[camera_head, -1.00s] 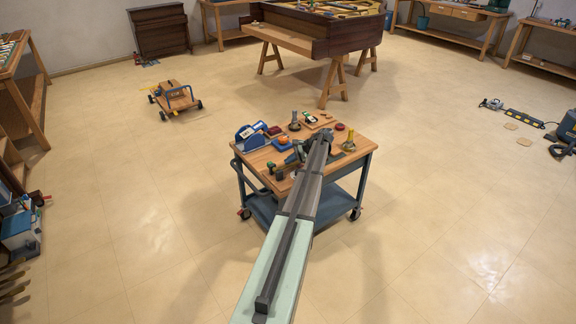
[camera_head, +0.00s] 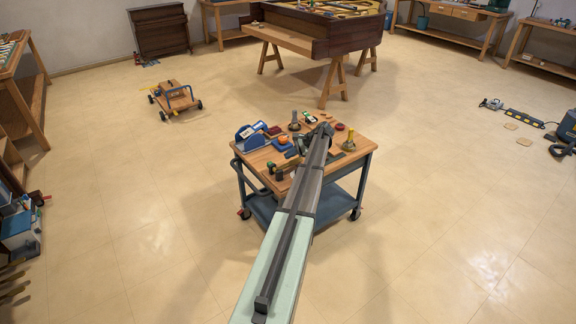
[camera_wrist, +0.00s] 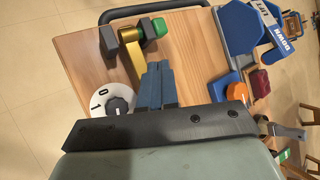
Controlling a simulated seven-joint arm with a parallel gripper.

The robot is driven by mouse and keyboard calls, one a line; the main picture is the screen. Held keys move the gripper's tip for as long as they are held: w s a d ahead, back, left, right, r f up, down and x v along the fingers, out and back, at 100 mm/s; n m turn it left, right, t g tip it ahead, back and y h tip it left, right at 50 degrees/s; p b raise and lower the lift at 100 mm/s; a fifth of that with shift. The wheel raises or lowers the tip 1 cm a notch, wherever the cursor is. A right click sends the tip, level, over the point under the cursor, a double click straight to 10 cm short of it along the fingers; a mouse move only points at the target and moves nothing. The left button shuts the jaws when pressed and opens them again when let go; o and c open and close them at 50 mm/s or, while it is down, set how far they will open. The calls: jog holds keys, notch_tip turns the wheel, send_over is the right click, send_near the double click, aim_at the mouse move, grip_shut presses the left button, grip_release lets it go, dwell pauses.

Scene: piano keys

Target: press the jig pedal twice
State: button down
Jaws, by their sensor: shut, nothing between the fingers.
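A brass lever (camera_wrist: 133,48) between dark blocks, which looks like the jig pedal, is on the wooden cart top in the wrist view. A green piece (camera_wrist: 154,27) is beside its far end. My gripper (camera_wrist: 158,66) shows as two blue-grey fingers pressed together and empty. In the picture its tips are just right of the brass lever; I cannot tell whether they touch it. The lower end of the lever is partly hidden behind the fingers and wrist. In the head view the small jig (camera_head: 276,170) is at the cart's left front, near my arm.
A white dial marked 0 and 1 (camera_wrist: 113,100) is left of the fingers. A blue labelled stand (camera_wrist: 245,30), an orange knob (camera_wrist: 236,92) and a red block (camera_wrist: 260,83) are to the right. The cart (camera_head: 350,165) is crowded; open floor surrounds it.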

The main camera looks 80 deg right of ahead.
aim_at(290, 164)
jog(key=shift+r, duration=1.75)
